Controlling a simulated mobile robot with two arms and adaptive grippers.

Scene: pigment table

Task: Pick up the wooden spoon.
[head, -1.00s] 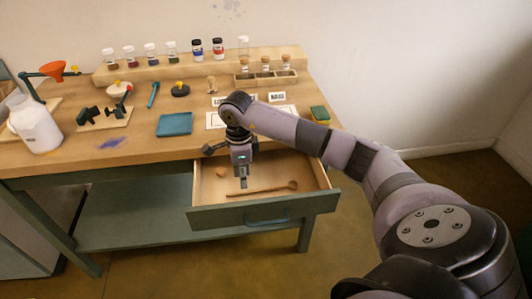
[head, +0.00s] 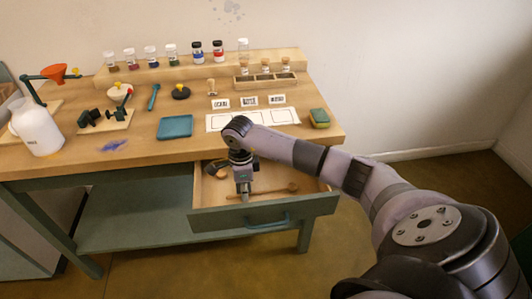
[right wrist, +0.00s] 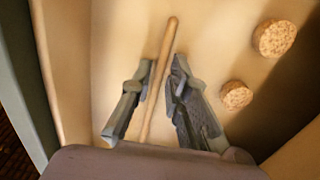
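The wooden spoon (head: 276,190) lies in the open drawer (head: 262,213), its bowl end toward the right in the head view. My right gripper (head: 245,196) is down inside the drawer over the left part of the spoon. In the right wrist view the right gripper (right wrist: 161,66) is open, with one finger on each side of the spoon's handle (right wrist: 159,78). Whether a finger touches the handle I cannot tell. The spoon's bowl is outside the right wrist view. My left gripper is not in view.
Two corks, a larger one (right wrist: 274,38) and a smaller one (right wrist: 236,95), lie in the drawer beside the handle. On the tabletop above are a blue tray (head: 175,126), a white sheet (head: 226,122) and a green-yellow sponge (head: 319,117).

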